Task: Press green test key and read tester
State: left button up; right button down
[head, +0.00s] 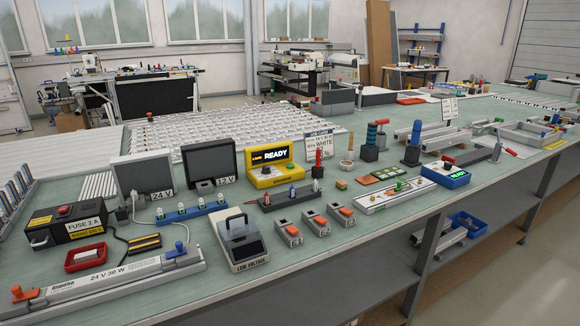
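A yellow tester box (287,177) stands in the middle of the bench. Its dark screen (270,156) reads "READY" in white, with small orange text at its left. The meter's digits are too small to read. Neither gripper is in view.
In front of the tester lie a dark rack (284,202) and several grey switch blocks with orange rockers (318,219). A low-voltage box (240,240) stands at the front. Two dark screens, 24 V (142,174) and 12 V (209,163), stand left. The bench front (345,275) is clear.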

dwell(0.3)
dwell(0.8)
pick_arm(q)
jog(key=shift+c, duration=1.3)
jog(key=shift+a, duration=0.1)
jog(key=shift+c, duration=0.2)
